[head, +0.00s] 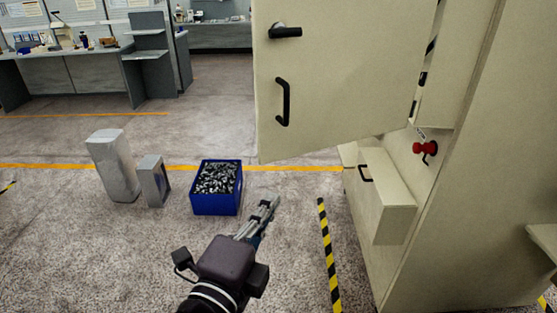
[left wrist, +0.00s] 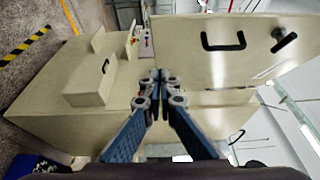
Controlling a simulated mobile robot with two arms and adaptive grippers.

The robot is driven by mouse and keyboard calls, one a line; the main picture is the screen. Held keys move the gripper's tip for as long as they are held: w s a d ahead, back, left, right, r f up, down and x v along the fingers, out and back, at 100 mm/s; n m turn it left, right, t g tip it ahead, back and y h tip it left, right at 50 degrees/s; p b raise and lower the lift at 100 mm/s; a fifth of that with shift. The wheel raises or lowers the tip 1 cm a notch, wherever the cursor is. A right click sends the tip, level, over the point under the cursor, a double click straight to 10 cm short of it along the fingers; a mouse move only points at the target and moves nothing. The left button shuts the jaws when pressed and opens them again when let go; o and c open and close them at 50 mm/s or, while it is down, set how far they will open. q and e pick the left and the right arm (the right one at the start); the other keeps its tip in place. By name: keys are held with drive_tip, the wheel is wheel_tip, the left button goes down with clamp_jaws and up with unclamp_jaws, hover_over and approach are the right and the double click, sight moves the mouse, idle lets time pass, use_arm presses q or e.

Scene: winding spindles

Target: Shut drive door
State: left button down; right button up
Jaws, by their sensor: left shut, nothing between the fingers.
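The drive door (head: 345,85) is a large beige panel that stands swung open from the beige machine cabinet (head: 475,170). It carries a black lever handle (head: 286,31) and a black bar handle (head: 283,101). In the left wrist view the door (left wrist: 255,60) shows at the upper right with its bar handle (left wrist: 222,42). My left gripper (head: 268,203) is shut and empty, low in front of the door and apart from it. It also shows in the left wrist view (left wrist: 157,78). My right gripper is not in view.
A beige box-like drawer (head: 385,195) with a black handle juts from the cabinet below the door. A red knob (head: 425,148) is inside. A blue crate (head: 215,187) of metal parts and two grey blocks (head: 115,165) stand on the floor at the left.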

use_arm(q)
drive_tip(key=w, duration=0.2)
drive_tip(key=p, duration=0.2)
approach(285, 155)
drive_tip(key=w+d, duration=0.1)
drive_tip(key=d, duration=0.3)
drive_tip(key=w, duration=0.1)
drive_tip(key=w+a, duration=0.1)
drive_tip(key=w+p, duration=0.1)
drive_tip(key=shift+w+a+r, duration=0.15)
drive_tip(key=shift+w+a, duration=0.15)
drive_tip(key=shift+w, duration=0.05)
drive_tip(key=shift+w+a, duration=0.25)
drive_tip(key=shift+w, duration=0.1)
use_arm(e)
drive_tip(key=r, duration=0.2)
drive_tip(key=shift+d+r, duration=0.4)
